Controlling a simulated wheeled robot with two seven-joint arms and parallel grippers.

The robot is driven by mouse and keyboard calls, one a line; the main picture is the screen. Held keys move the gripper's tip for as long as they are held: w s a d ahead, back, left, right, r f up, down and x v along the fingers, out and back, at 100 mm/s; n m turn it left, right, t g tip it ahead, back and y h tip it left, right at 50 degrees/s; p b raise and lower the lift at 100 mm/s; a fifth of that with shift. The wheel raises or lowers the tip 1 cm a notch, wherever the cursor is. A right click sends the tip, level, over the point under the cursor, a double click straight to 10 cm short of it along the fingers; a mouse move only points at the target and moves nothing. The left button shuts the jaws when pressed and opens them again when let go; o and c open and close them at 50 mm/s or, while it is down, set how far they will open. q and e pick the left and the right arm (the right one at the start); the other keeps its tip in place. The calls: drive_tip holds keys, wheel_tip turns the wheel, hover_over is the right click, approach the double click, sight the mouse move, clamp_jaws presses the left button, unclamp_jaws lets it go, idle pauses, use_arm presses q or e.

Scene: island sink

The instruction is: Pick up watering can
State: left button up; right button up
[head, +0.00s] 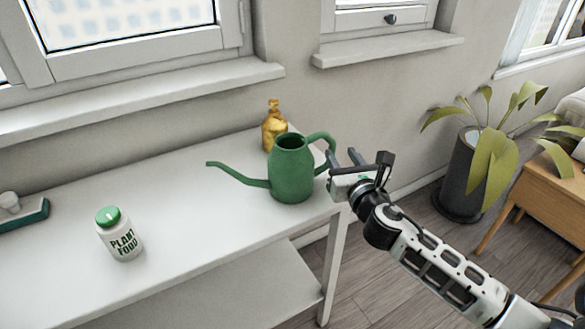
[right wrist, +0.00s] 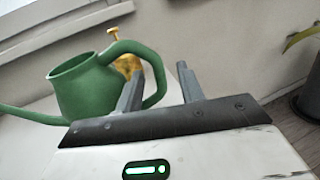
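A green watering can (head: 291,172) stands upright on the white table (head: 190,220), near its right end. Its spout points left and its handle curves out to the right. My right gripper (head: 342,154) is just right of the handle, with its two fingers apart and nothing held. In the right wrist view, the can (right wrist: 90,88) is left of the fingers, and the left finger overlaps the handle in the picture. I cannot tell whether that finger touches the handle. My left gripper is not in view.
A gold bottle (head: 273,128) stands behind the can. A white plant food jar (head: 120,236) is at the front left, and a green tray (head: 22,214) is at the far left. A potted plant (head: 464,180) and wooden cabinet (head: 556,172) are at the right.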

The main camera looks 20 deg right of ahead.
sight(333, 146)
drive_tip(key=x, duration=0.5)
drive_tip(key=shift+w+a+r, duration=0.2)
drive_tip(key=shift+a, duration=0.15)
clamp_jaws()
